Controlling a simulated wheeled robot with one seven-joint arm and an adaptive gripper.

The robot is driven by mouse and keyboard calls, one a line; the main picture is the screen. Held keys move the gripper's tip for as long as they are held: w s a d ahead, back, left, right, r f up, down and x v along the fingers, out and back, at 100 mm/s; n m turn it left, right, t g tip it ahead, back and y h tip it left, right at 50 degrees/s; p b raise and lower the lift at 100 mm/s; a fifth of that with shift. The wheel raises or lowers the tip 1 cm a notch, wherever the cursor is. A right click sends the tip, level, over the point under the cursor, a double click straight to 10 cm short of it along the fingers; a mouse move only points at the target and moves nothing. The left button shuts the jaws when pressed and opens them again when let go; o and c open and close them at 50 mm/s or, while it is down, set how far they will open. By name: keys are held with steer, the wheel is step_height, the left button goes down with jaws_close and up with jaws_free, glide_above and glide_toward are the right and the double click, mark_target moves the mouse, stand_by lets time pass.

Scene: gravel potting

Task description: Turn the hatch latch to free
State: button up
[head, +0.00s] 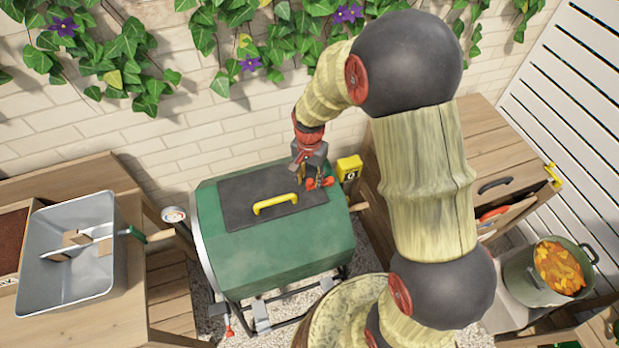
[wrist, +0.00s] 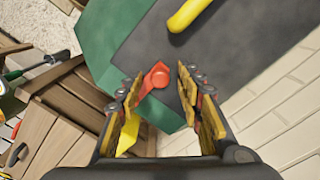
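The hatch (head: 238,205) is a dark grey panel with a yellow handle (head: 275,203) on top of a green drum (head: 290,247). The hatch latch (head: 325,182) is a small red-orange lever at the hatch's right edge, partly hidden by my gripper (head: 308,180). In the wrist view the latch (wrist: 156,76) shows between the fingertips of my gripper (wrist: 158,77), closer to the left finger. The two fingers stand apart, so my gripper is open, with nothing held. I cannot tell whether a finger touches the latch.
A yellow box (head: 349,168) stands just right of the hatch. A round gauge (head: 174,214) is at the drum's left end. A metal tray (head: 30,262) sits on the left bench. A green pot (head: 540,290) with orange leaves stands at right. A brick wall (head: 180,140) rises behind.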

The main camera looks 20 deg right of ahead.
steer(key=shift+c, duration=0.4)
jaws_close()
stand_by(0.5)
